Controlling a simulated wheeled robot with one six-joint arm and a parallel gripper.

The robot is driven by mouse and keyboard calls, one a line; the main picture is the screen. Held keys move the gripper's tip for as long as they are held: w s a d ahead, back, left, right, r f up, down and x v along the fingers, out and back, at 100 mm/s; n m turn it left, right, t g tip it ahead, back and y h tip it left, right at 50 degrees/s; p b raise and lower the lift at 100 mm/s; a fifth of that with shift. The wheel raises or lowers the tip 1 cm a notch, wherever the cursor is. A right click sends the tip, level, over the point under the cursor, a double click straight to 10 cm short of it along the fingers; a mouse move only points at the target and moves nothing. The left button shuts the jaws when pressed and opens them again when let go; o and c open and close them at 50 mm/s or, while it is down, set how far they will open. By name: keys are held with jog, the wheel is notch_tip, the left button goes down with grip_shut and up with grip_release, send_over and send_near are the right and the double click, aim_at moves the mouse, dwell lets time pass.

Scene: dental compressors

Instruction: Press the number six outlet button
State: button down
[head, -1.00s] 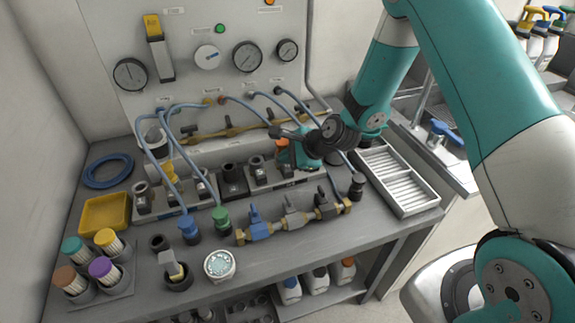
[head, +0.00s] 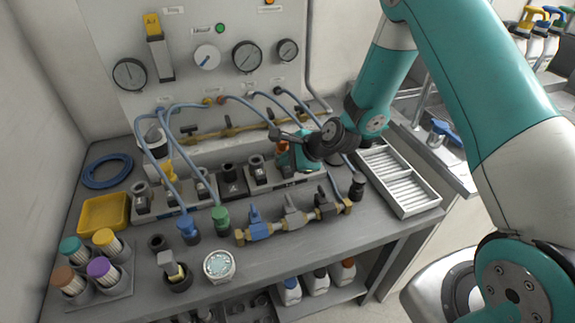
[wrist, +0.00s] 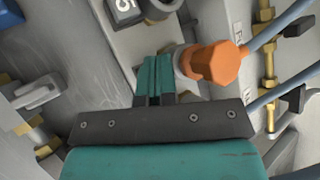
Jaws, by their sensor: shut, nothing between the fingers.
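The row of outlets stands on grey blocks along the bench in the head view. An orange-capped outlet (head: 282,147) is at its right end, and the cap also shows in the wrist view (wrist: 212,64). My gripper (wrist: 153,62) is shut and empty, its teal fingers together just left of the orange cap in the wrist view. In the head view my gripper (head: 284,163) is beside that outlet, partly covering its block. I see no plate marked six; the fingertips' contact cannot be told.
Blue hoses (head: 180,106) arch from the gauge panel (head: 215,30) to the bench. A valve manifold (head: 292,219) lies in front of the outlets. A slatted white tray (head: 398,182) is to the right. Brass valves (wrist: 268,70) stand right of the orange cap.

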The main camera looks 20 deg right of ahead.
aim_at(287, 168)
jog(key=shift+r, duration=0.1)
jog(key=shift+r+p, duration=0.75)
jog(key=shift+r+p, duration=2.15)
jog(key=shift+r, duration=0.35)
